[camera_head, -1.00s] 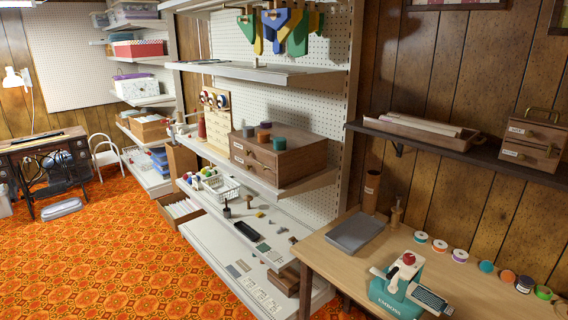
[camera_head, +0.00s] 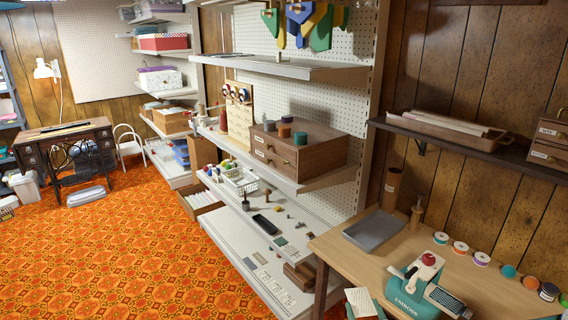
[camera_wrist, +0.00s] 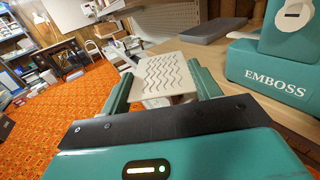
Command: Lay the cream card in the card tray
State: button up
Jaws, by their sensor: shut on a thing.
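A cream card (camera_wrist: 166,74) with dark wavy lines is held between the two teal fingers of my gripper (camera_wrist: 164,80) in the wrist view. The card (camera_head: 361,302) also shows at the bottom edge of the head view, beside the workbench's front edge and left of the embosser. My gripper (camera_head: 364,309) is shut on it and mostly cut off there. A shallow grey tray (camera_head: 372,229), which looks like the card tray, lies on the workbench near its back left corner. It looks empty. The tray (camera_wrist: 212,29) also shows beyond the card in the wrist view.
A teal embosser (camera_head: 412,287) stands on the workbench (camera_head: 345,262), right of the card. A brown tube (camera_head: 391,188) and a wooden stand (camera_head: 416,214) are behind the tray. Several ribbon spools line the back. A dark wall shelf (camera_head: 450,150) overhangs the rear. Open carpet (camera_head: 150,250) lies left.

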jog(key=w+a+f+m+h, duration=0.1)
jog(key=w+a+f, duration=0.1)
jog(key=a+f, duration=0.4)
jog(key=shift+a+f+h, duration=0.15)
jog(key=shift+a+h, duration=0.15)
jog(key=shift+a, duration=0.15)
